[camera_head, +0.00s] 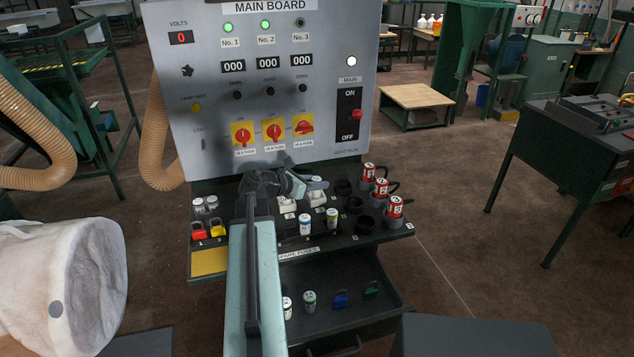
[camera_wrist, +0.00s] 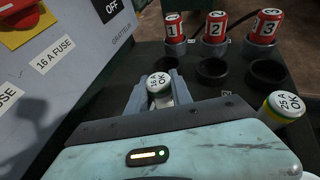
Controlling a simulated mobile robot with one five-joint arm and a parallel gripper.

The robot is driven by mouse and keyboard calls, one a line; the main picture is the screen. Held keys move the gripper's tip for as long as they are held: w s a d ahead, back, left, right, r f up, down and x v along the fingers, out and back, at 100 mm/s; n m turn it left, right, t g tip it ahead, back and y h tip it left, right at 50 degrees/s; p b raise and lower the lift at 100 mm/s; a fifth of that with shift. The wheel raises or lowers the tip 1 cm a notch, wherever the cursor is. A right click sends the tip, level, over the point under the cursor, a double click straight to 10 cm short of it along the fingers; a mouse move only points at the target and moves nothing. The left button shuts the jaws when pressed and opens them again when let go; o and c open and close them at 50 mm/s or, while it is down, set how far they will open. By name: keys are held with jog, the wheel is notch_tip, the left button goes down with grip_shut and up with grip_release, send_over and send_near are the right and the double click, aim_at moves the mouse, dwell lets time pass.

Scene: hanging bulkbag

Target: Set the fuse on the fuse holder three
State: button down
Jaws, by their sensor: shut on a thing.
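My gripper (camera_head: 306,186) is in front of the lower right part of the main board, above the shelf. It is shut on a white-topped fuse marked 16 A OK (camera_wrist: 159,82), upright between the fingers in the wrist view. In the head view the fuse (camera_head: 317,182) is directly above or in a white fuse holder (camera_head: 316,198); I cannot tell whether it is seated. Another white holder (camera_head: 287,203) is to its left. The holder's number is too small to read, and its contacts are hidden by the fingers and fuse.
Two fuses (camera_head: 305,224) (camera_head: 332,217) stand at the shelf's front; one reads 25 A OK (camera_wrist: 287,104). Red numbered plugs (camera_head: 381,187) and empty black sockets (camera_head: 353,204) are to the right. Padlocks (camera_head: 217,228) are left. The board (camera_head: 330,100) rises close behind my gripper.

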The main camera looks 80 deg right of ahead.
jog(key=shift+f+b, duration=0.5)
jog(key=shift+f, duration=0.05)
jog(key=c, duration=1.4)
grip_release()
jog(key=shift+c, duration=0.2)
jog(key=shift+p+v, duration=0.85)
jog(key=shift+v, duration=1.1)
jog(key=p+v, duration=0.2)
jog(key=v, duration=0.5)
jog(key=shift+r+p, duration=0.15)
jog(key=shift+p, duration=0.15)
jog(key=shift+s, duration=0.1)
